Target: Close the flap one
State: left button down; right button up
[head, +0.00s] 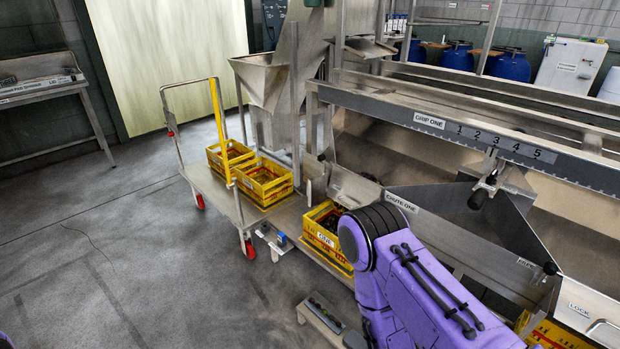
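No label that I can read says flap one. A metal chute labelled CHUTE ONE (401,202) slopes down beside the sizer, partly hidden behind my purple arm. A small upright metal plate (352,187) stands at the chute's left end, above a yellow crate labelled ONE (322,238). I cannot tell whether this plate is the flap, or whether it is open. A black-knobbed handle (483,191) sits above the chute's right side. My purple arm rises from the bottom right and covers part of the crate and chute. Neither gripper shows.
A flat trolley (205,181) carries two yellow crates (263,182) at the left. A grey beam labelled GRIP ONE (430,121) spans the sizer above the chute. A panel labelled LOCK (580,310) is at the lower right.

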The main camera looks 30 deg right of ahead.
aim_at(351, 191)
jog(key=i, duration=1)
jog(key=z, duration=2.1)
jog(key=i, duration=0.55)
jog(key=u, duration=0.45)
